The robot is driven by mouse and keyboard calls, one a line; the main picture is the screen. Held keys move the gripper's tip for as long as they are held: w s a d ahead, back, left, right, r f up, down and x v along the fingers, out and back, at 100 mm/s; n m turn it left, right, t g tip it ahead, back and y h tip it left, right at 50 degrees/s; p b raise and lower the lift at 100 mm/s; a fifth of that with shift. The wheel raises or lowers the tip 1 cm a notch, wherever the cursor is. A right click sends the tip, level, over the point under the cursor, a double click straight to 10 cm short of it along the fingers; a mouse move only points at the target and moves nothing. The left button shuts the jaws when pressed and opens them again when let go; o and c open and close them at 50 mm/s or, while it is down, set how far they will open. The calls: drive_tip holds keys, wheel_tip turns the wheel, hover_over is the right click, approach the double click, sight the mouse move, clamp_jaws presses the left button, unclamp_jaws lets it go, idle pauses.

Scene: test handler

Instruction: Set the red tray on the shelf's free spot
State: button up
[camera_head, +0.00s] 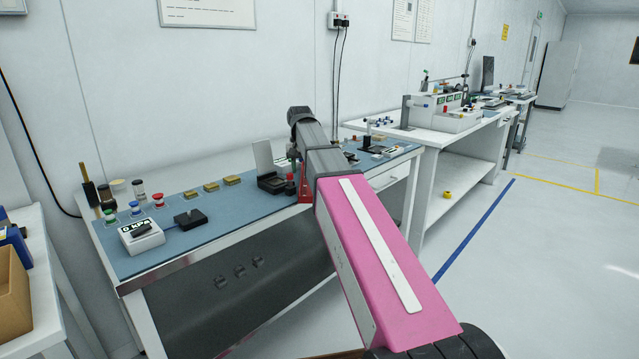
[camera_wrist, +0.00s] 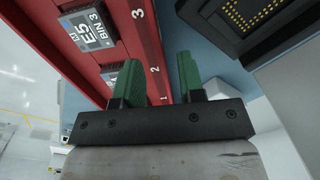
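In the wrist view, the red tray (camera_wrist: 93,49) fills the upper left. Its face carries dark chips, one marked "E5 BIN 3" (camera_wrist: 87,30), and a strip with the numbers 3, 2 and 1. My gripper (camera_wrist: 157,70) has its two green fingers apart, on either side of the numbered strip. A narrow gap shows between the strip and the right finger; contact at the left finger cannot be seen. In the head view, a small red part of the tray (camera_head: 304,188) shows beside my arm; my fingers are hidden there.
The blue-topped bench (camera_head: 240,207) holds a black socket (camera_head: 272,182), a "0 kPa" box (camera_head: 141,236), a black block (camera_head: 190,218) and several gold blocks. A second bench (camera_head: 446,134) with a lower shelf (camera_head: 446,208) stands at the right. Open floor lies to the right.

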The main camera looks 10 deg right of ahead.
drive_tip(key=shift+f, duration=1.4)
drive_tip(key=shift+f, duration=0.25)
clamp_jaws()
